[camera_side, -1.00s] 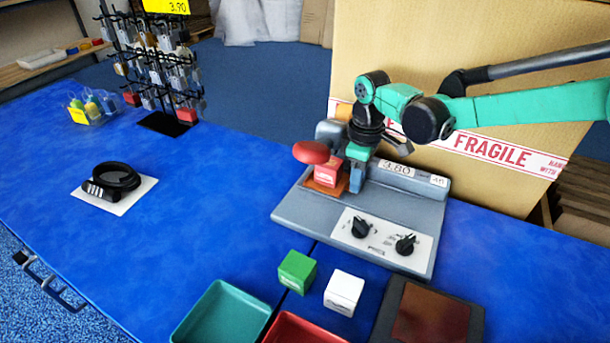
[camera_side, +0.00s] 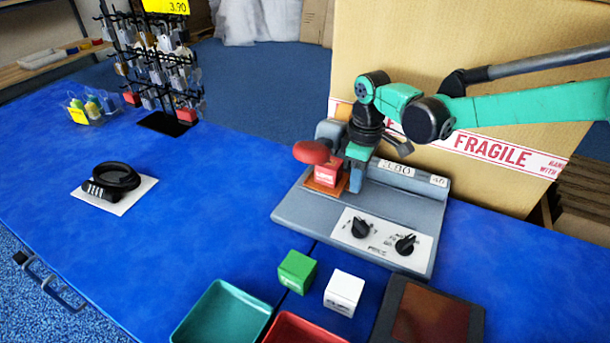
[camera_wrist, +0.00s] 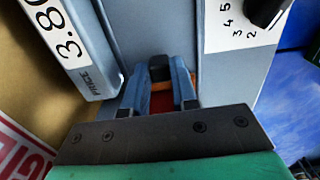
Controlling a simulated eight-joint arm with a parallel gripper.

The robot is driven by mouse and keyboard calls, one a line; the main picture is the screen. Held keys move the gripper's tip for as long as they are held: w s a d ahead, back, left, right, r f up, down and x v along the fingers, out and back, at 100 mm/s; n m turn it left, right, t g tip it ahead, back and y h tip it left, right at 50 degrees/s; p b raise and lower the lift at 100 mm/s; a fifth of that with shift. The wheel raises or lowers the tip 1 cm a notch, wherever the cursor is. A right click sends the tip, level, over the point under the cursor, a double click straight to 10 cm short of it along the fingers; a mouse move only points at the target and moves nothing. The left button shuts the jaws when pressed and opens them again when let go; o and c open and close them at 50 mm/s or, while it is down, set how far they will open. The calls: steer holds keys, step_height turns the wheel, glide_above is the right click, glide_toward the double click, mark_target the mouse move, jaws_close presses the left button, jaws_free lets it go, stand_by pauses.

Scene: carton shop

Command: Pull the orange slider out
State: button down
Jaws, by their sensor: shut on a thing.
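My gripper (camera_side: 355,180) points down over the machine, just right of the red block. The fingers hide much of the grip.
A red knob (camera_side: 311,152) stands above the red block. Two black dials (camera_side: 382,237) sit on the machine's front. A green cube (camera_side: 296,271), a white cube (camera_side: 343,292) and a teal tray (camera_side: 222,315) are nearer. A large carton (camera_side: 470,95) stands behind.

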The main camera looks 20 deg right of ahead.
mark_target(418, 212)
steer(key=shift+s+d, duration=0.1)
steer(key=s+d, duration=0.8)
steer(key=c, duration=0.7)
jaws_free()
steer(key=shift+r, duration=2.85)
